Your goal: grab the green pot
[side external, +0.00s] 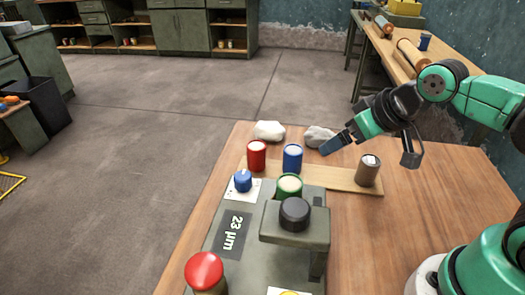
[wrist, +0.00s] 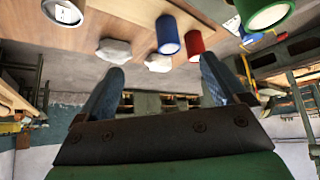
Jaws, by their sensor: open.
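The green pot (side external: 289,189) with a pale top stands behind the black knob of a grey device, which hides its lower part in the side view. In the wrist view the green pot (wrist: 262,14) is at the top right, cut by the frame edge. My gripper (side external: 333,146) hangs tilted above the far part of the table, to the right of and beyond the green pot, clearly apart from it. In the wrist view my gripper (wrist: 165,78) has its two fingers spread wide with nothing between them.
Two pale lumps (side external: 269,131) lie behind. The grey device (side external: 300,228) and a red button (side external: 204,270) are in front. The table's right side is clear.

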